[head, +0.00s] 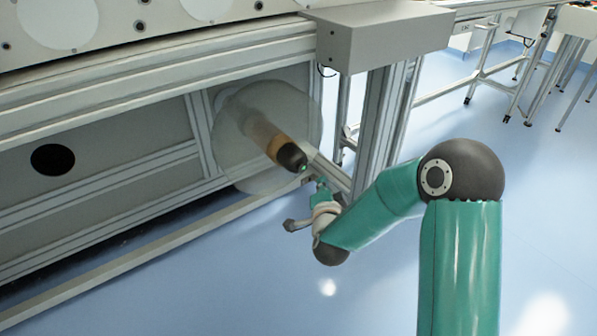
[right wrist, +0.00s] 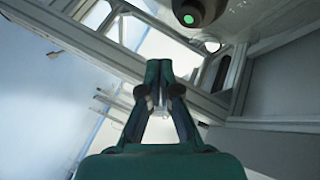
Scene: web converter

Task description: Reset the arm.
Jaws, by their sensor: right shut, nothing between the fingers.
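My right arm (head: 385,212) is green with dark joints and reaches in from the lower right in the head view. It is bent, with its wrist low in front of the machine. My right gripper (head: 318,186) is close to the dark end of the roll spindle (head: 292,157), a little below and right of it. In the right wrist view the gripper (right wrist: 159,70) has its fingertips together with nothing between them. The spindle's dark end with a green light (right wrist: 190,14) shows above the fingertips, apart from them. My left gripper is not in view.
A clear round disc (head: 235,165) surrounds the spindle with its brown core (head: 260,130). The machine frame (head: 150,85) fills the left, with a grey box (head: 385,35) on top and an upright post (head: 375,125). Blue floor (head: 545,200) is open on the right, with tables behind.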

